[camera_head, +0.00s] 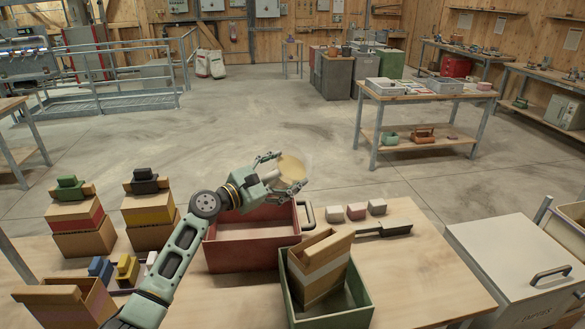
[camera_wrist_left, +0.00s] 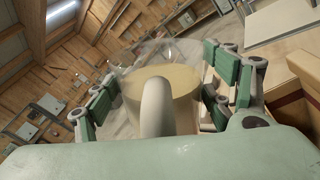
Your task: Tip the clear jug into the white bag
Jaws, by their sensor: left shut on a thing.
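The clear jug (camera_head: 292,168) holds something pale yellow and is in the air above the back right of the red crate. My left gripper (camera_head: 284,177) is shut on the jug, with one finger on each side. In the left wrist view, the jug (camera_wrist_left: 183,82) shows between the green finger pads of the gripper (camera_wrist_left: 160,98), with a pale rounded handle towards the camera. Its exact tilt is hard to tell. White bags (camera_head: 210,63) with reddish marks stand on the floor far back, well away from the jug. My right gripper is out of view.
The red crate (camera_head: 250,258) and a green crate (camera_head: 350,312) holding a brown box (camera_head: 322,262) stand on the wooden table. Small blocks (camera_head: 356,211) and a dark flat tool (camera_head: 384,230) lie to the right. Stacked boxes (camera_head: 80,225) stand at left. The table's right front is clear.

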